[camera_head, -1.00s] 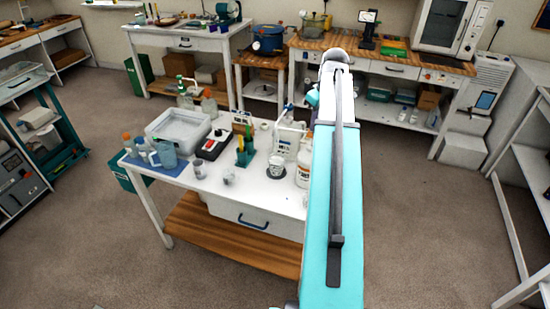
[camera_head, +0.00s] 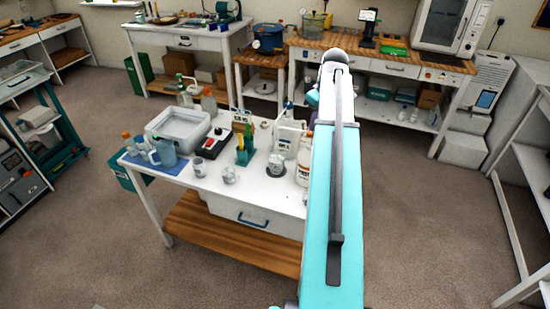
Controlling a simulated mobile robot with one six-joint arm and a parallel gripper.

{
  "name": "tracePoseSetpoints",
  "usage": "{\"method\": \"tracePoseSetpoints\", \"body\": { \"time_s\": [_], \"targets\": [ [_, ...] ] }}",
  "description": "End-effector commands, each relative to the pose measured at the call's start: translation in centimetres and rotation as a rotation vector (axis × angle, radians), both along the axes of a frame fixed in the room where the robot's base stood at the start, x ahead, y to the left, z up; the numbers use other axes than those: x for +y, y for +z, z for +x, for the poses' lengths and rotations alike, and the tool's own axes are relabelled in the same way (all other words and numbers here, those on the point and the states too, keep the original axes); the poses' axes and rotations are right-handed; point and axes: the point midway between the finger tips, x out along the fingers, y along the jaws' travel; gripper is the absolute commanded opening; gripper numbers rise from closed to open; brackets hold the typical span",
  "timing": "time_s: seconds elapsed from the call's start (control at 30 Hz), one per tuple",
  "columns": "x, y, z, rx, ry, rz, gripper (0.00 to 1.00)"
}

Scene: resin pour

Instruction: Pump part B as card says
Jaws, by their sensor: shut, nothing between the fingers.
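A white jug (camera_head: 287,138) with a blue-tipped pump top stands at the back right of the white bench, partly behind my arm. A white bottle with an orange-brown label (camera_head: 304,168) stands in front of it, also against my arm's edge. Their labels are too small to read. A clear cup (camera_head: 276,164) stands on a dark round spot near them. My teal arm link covers the bench's right end. My gripper is hidden behind the arm.
The bench (camera_head: 263,202) also holds a grey tray (camera_head: 178,130), a dark box with a red button (camera_head: 213,143), a green tool holder (camera_head: 245,152), small cups (camera_head: 229,175) and a blue mat with jugs. A green-topped pump bottle (camera_head: 184,95) stands behind the tray. The bench's front middle is clear.

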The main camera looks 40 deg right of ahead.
Motion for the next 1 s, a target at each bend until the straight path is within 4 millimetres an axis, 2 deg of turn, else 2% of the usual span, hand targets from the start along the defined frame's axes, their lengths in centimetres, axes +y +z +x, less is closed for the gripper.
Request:
{"method": "tracePoseSetpoints", "body": {
  "time_s": [0.6,0.83,1.0],
  "targets": [
    [0.0,-1.1,0.0,0.001,0.000,0.000,0.00],
    [0.0,-0.8,0.0,0.001,0.000,0.001,0.00],
    [0.0,0.2,0.0,0.001,0.000,0.001,0.00]
  ]
}}
